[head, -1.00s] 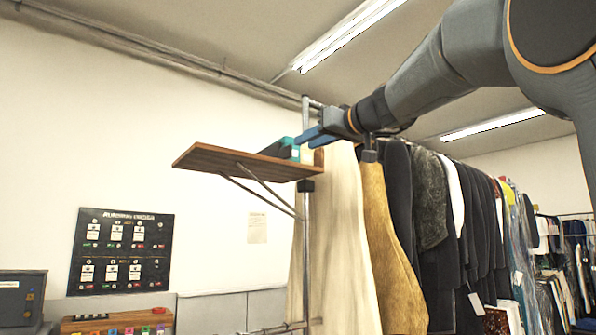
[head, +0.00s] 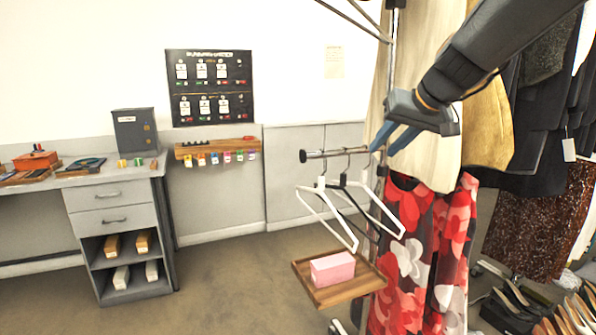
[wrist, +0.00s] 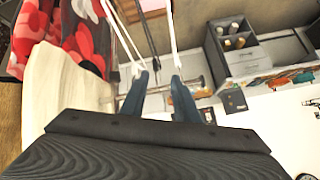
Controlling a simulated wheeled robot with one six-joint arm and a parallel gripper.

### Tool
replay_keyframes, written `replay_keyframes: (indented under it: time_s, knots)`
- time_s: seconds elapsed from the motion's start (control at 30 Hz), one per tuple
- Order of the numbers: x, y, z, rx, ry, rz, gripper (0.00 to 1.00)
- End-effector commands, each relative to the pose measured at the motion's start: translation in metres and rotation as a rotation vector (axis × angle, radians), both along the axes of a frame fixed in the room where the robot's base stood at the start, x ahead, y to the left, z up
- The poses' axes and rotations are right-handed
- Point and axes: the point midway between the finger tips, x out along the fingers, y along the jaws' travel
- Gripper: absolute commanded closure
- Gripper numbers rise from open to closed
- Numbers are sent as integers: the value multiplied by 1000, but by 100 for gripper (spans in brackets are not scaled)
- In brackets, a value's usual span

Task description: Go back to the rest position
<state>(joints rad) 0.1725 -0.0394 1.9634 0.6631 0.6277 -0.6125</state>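My gripper (head: 384,151) is in the right half of the head view, in front of the pale and red floral clothes. Its two blue fingers point down and to the left, with a gap between them. It also shows in the wrist view (wrist: 160,76), where the fingers are apart and nothing is held between them. In the head view it is above and right of a rail end (head: 312,155) that holds white hangers (head: 326,212) and a black one. I cannot tell whether any finger touches the clothes.
A small wooden shelf (head: 370,284) with a pink box (head: 332,268) sits below the hangers. The clothes rack fills the right, with shoes (head: 575,318) beneath. A grey desk (head: 110,197) stands at left. The floor between desk and rack is clear.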

Motion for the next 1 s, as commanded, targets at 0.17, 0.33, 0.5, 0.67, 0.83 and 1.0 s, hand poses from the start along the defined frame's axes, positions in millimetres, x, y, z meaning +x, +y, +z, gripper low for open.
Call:
replay_keyframes:
  time_s: [0.17,0.33,0.5,0.67,0.83,1.0]
  knots:
    - [-58,10,-113,-55,221,-21,72]
    - [-132,15,-205,-132,415,-28,72]
    - [-207,14,-270,-213,566,-25,72]
    - [-252,12,-300,-264,641,-15,72]
    - [-266,11,-308,-279,663,-13,72]
    - [-265,11,-307,-278,662,-14,72]
